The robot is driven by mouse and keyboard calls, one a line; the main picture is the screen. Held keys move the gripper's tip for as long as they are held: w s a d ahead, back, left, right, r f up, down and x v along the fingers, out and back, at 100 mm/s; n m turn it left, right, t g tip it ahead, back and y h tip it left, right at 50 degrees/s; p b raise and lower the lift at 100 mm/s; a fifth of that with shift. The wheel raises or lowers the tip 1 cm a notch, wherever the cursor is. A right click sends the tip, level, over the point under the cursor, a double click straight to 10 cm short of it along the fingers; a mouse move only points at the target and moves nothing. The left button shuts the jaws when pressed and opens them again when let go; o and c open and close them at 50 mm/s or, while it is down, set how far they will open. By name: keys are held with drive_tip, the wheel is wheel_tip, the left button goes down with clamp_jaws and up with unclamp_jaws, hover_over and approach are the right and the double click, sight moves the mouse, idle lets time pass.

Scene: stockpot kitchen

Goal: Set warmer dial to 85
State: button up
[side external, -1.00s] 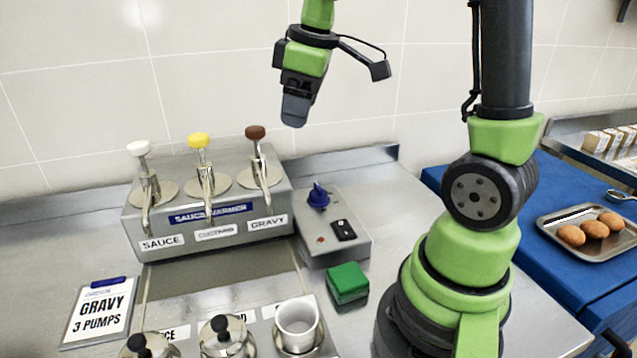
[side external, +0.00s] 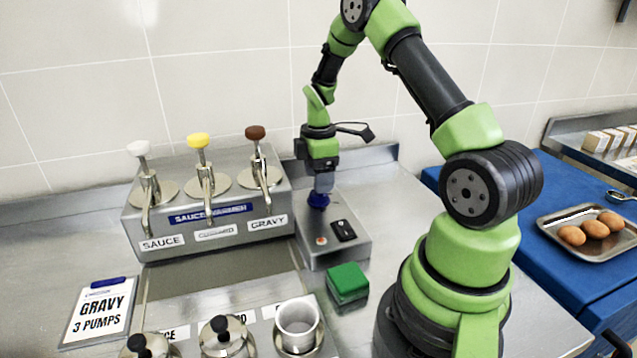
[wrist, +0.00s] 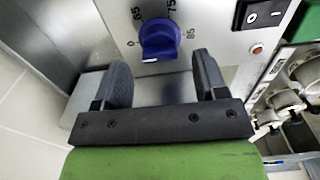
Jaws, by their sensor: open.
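The blue warmer dial (side external: 318,201) sits on the back part of a grey control box (side external: 350,262). In the wrist view the dial (wrist: 160,36) shows a white mark at its lower edge, away from the printed 85 at its right. Numbers 65 and 75 are also printed around it. My gripper (side external: 323,184) points down directly over the dial. In the wrist view my gripper (wrist: 160,60) is open, with one finger to each side of the dial's near edge. I cannot tell whether the fingers touch it.
A black rocker switch (side external: 344,230) and a small red light (side external: 321,240) are on the box. The sauce warmer (side external: 205,240) with pumps stands close at its left. A green block (side external: 347,282) lies in front. The tiled wall is behind.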

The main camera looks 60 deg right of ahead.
drive_tip(key=shift+f, duration=1.05)
drive_tip(key=shift+c, duration=0.3)
drive_tip(key=c, duration=0.9)
